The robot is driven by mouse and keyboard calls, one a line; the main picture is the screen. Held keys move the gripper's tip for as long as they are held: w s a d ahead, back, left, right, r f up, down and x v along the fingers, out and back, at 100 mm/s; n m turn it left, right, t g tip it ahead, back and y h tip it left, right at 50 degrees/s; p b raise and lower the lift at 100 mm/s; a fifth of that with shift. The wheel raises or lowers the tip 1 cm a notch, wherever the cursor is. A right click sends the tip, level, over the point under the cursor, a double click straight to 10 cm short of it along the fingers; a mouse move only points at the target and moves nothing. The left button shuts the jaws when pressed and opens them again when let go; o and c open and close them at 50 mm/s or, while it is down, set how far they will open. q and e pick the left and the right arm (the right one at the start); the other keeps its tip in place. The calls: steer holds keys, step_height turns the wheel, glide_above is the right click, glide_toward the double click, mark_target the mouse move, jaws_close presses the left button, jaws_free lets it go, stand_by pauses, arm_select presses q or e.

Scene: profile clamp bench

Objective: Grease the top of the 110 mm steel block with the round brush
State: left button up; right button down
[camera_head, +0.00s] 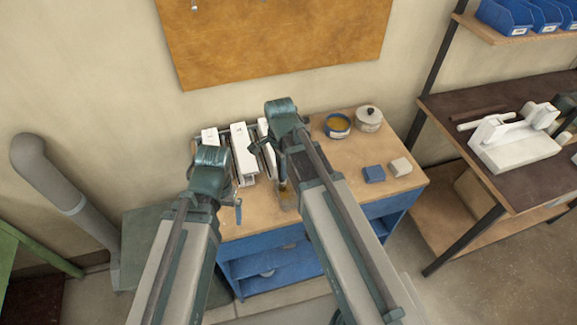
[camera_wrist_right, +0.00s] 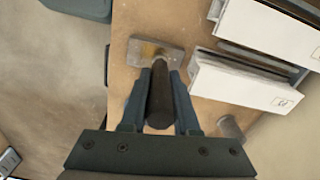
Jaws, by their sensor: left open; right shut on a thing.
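My right gripper (camera_wrist_right: 159,88) is shut on the dark handle of the round brush (camera_wrist_right: 160,105). The brush points down, and in the right wrist view its far end overlaps a flat metallic block (camera_wrist_right: 138,50) with a brownish top. I cannot tell whether the bristles touch it. In the head view the brush (camera_head: 283,186) is above the block (camera_head: 287,202) near the bench's front edge, partly hidden by my right arm. My left gripper (camera_head: 238,203) is open and empty, left of the block at the bench's front.
White clamp units (camera_head: 243,153) stand behind the grippers. The bench top (camera_head: 340,165) between is clear.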

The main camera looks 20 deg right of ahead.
steer(key=shift+a, duration=0.45)
steer(key=shift+s, duration=0.1)
steer(key=d, duration=0.1)
steer(key=s+d, duration=0.1)
steer(key=d, duration=0.1)
steer(key=s+d, duration=0.1)
steer(key=shift+s+d, duration=0.15)
stand_by(0.8)
steer(key=a, duration=0.4)
steer(key=shift+a, duration=0.1)
